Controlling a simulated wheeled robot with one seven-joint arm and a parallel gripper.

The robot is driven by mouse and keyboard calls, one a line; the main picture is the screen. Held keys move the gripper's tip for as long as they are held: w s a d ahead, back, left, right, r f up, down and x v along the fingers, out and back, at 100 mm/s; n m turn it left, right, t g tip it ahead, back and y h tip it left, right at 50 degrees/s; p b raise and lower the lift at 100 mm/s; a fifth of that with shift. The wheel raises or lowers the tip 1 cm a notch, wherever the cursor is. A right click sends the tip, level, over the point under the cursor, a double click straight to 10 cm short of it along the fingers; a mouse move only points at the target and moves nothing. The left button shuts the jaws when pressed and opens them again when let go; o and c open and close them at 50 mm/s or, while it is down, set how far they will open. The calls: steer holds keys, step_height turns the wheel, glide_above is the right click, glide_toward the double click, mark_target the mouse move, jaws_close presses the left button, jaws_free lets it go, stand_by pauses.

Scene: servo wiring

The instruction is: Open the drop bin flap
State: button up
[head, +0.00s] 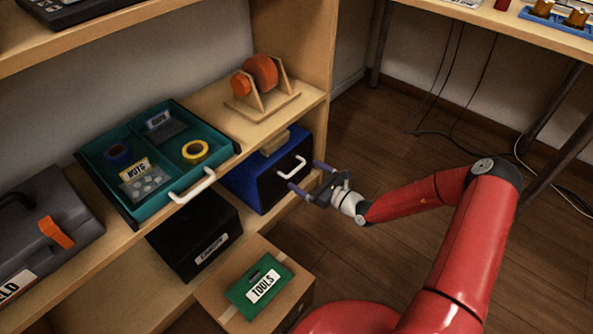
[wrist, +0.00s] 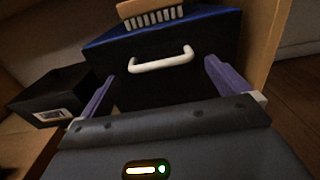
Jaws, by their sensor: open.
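The drop bin is a blue box on the lower shelf, with a black front flap (head: 283,173) that carries a white bar handle (head: 291,167). The flap (wrist: 172,82) looks upright and shut in the wrist view, and its handle (wrist: 161,60) lies ahead of my gripper. My gripper (head: 310,176) is open and empty in front of the flap. Its two purple fingers (wrist: 158,83) stand to either side of the handle in the wrist view. Whether they touch the flap I cannot tell.
A brush (wrist: 151,14) lies on the bin. A black box (head: 196,237) stands to its left. A teal tray (head: 120,203) sits on the shelf above left.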

mark_target(297, 168)
steer(key=x, duration=0.5)
steer(key=shift+b, duration=0.35)
